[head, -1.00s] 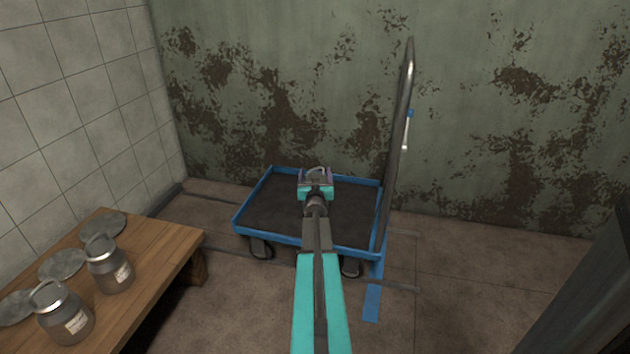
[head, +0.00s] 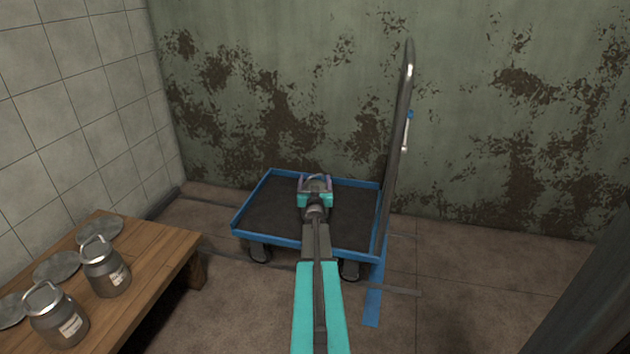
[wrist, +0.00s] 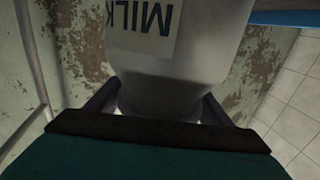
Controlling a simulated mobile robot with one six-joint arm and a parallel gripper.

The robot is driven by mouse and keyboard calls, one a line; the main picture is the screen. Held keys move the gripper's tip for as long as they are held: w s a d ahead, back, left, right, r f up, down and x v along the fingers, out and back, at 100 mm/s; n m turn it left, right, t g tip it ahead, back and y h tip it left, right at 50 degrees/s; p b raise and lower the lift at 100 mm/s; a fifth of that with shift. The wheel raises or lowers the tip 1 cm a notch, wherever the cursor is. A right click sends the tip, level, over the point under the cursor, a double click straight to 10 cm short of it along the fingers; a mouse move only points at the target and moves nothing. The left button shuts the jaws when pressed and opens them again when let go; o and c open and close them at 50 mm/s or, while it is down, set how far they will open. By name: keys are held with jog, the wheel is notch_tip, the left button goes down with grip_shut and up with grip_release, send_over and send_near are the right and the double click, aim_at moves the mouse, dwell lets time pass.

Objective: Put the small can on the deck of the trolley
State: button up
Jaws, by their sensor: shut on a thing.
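My gripper (head: 315,183) is over the dark deck of the blue-rimmed trolley (head: 262,212). In the wrist view my gripper (wrist: 160,105) is shut on a grey metal can (wrist: 195,60) with a pale label reading MILK. Two other grey cans with labels and handles, a front one (head: 58,318) and a rear one (head: 106,270), stand on the wooden bench at the left.
The wooden bench (head: 165,245) also holds several flat round metal discs (head: 98,230). The trolley's tall push handle (head: 396,130) rises at its right side. A peeling green wall (head: 300,90) is behind. The deck is bare on both sides of my gripper.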

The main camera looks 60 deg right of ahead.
jog(key=shift+f, duration=0.3)
jog(key=o, duration=2.1)
jog(key=shift+f, duration=0.1)
jog(key=shift+v, duration=0.95)
jog(key=p+v, duration=0.3)
jog(key=v, duration=0.7)
